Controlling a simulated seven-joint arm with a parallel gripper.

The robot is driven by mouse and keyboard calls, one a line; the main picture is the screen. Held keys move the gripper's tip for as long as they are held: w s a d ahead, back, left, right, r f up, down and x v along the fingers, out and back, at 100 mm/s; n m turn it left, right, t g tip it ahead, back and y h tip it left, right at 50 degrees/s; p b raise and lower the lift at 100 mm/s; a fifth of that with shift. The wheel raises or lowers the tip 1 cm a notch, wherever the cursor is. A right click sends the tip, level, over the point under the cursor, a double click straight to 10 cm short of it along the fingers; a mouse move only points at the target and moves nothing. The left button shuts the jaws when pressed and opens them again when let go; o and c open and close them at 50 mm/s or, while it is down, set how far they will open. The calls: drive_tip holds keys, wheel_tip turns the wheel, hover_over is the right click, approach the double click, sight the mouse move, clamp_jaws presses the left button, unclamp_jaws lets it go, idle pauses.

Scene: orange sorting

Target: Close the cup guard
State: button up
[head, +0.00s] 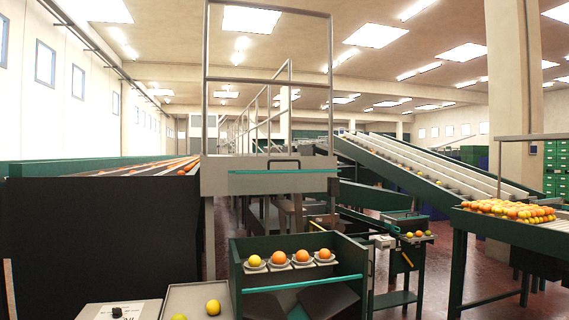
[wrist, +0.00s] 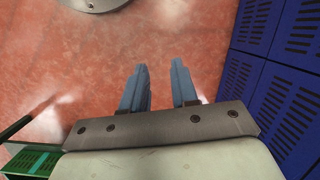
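A green box (head: 238,285) stands at the front centre of the head view. It has a row of pale cups (head: 278,265) holding several orange and yellow fruits. A teal bar (head: 300,284) crosses the box in front of the cups. My gripper (wrist: 159,66) shows only in the wrist view. Its two blue fingers are apart with nothing between them, over the reddish floor, away from the cups.
A grey tray (head: 180,297) with fruit and a control box with a black knob (head: 117,311) stand left of the green box. A fruit-laden table (head: 540,231) is at the right. Blue crates (wrist: 285,95) rise at the right of the wrist view, near my gripper.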

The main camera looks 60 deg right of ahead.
drive_tip(key=w+d+r+m+t+h, duration=0.1)
drive_tip(key=w+d+r+m+t, duration=0.2)
drive_tip(key=w+d+r, duration=0.45)
drive_tip(key=w+d+r+m+t, duration=0.3)
drive_tip(key=w+d+r+m, duration=0.1)
drive_tip(key=d+r, duration=0.6)
drive_tip(key=w+d+r+m+t+h, duration=0.1)
drive_tip(key=w+d+r+m+t, duration=0.2)
drive_tip(key=w+d+r, duration=0.6)
drive_tip(key=s+d+r+m+t+h, duration=0.2)
drive_tip(key=s+d+r+m, duration=0.15)
drive_tip(key=d+r, duration=0.7)
drive_tip(key=s+d+r+m+t+h, duration=0.25)
drive_tip(key=s+d+r, duration=0.2)
drive_tip(key=r, duration=1.15)
drive_tip(key=s+d+r+m+t+h, duration=0.15)
drive_tip(key=s+d+r+m, duration=0.25)
drive_tip(key=d+r, duration=0.7)
drive_tip(key=g+h, duration=0.2)
drive_tip(key=h, duration=0.3)
approach(284, 161)
drive_tip(key=shift+m, duration=0.4)
drive_tip(key=x, duration=1)
drive_tip(key=shift+w+d+r, duration=0.1)
drive_tip(key=shift+d, duration=0.25)
